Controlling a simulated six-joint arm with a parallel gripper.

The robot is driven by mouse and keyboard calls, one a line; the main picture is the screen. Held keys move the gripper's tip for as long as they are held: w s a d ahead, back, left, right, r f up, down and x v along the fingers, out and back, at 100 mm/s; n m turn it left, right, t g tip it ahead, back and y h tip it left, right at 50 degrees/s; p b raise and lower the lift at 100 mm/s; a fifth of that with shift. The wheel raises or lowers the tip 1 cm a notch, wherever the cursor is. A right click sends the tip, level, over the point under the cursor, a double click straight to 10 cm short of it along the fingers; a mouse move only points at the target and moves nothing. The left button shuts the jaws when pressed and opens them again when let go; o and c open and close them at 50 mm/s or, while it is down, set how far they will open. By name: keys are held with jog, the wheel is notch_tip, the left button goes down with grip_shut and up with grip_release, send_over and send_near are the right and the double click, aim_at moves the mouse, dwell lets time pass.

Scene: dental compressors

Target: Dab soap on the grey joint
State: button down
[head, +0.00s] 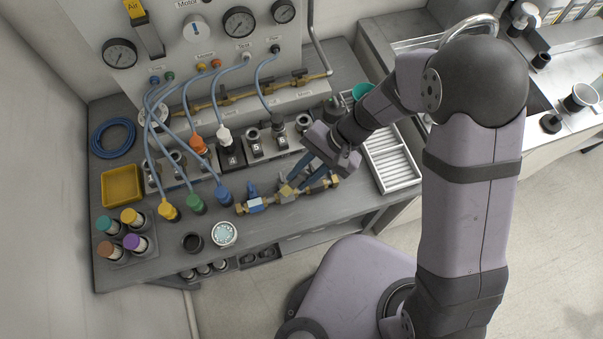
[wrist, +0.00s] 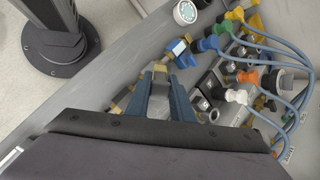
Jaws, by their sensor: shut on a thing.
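A brass pipe run (head: 262,202) with several fittings lies along the bench's front. A blue-topped fitting (head: 253,190) is at its left part, also seen in the wrist view (wrist: 178,47). A pale fitting (head: 286,191) sits right of it, just below my fingers; I cannot tell for sure which one is the grey joint. My gripper (head: 298,178) points down over the pipe run, shut on a small grey thing (wrist: 158,104) mostly hidden between the fingers (wrist: 159,84). I cannot tell if it touches the pipe. A white dish of pale bubbly soap (head: 224,233) stands front left, also in the wrist view (wrist: 186,12).
A black cup (head: 193,242) stands beside the dish. Blue, green and yellow plugs with hoses (head: 195,203) lie left of the pipe run. A numbered block row (head: 230,158) stands behind. A white slotted tray (head: 390,160) is at right, a yellow tray (head: 122,186) at left.

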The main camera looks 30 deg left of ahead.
jog(key=shift+d+f+b, duration=0.1)
jog(key=shift+f+b, duration=0.3)
jog(key=shift+f, duration=0.05)
dwell(1.6)
jog(key=shift+r+p, duration=2.8)
jog(key=shift+r, duration=0.8)
